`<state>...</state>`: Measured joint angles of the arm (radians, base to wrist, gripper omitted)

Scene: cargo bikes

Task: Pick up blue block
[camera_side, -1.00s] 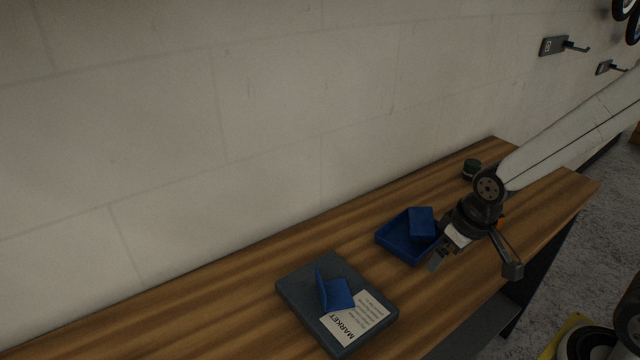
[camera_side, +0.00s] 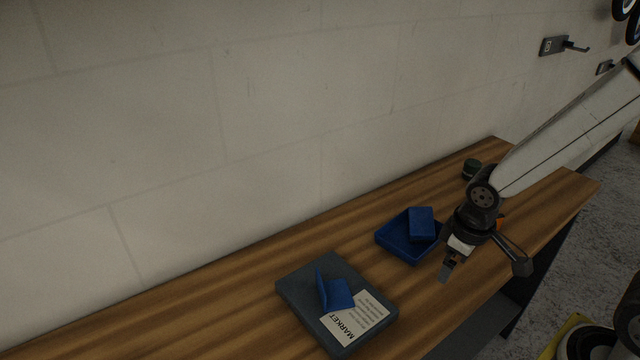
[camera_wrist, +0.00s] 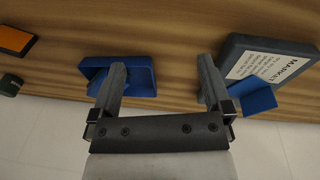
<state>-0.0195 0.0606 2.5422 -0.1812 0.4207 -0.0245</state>
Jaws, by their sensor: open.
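A blue block (camera_side: 421,222) sits tilted in the shallow blue tray (camera_side: 393,244) on the wooden bench. The block (camera_wrist: 139,77) and tray (camera_wrist: 92,72) also show in the wrist view, partly behind the left finger. My gripper (camera_side: 484,268) is open and empty, to the right of the tray in the side view.
A dark grey case (camera_side: 300,292) with a "MARKET" label lies left of the tray, with a blue angled piece (camera_side: 337,293) on it. An orange item (camera_wrist: 15,40) shows at left in the wrist view.

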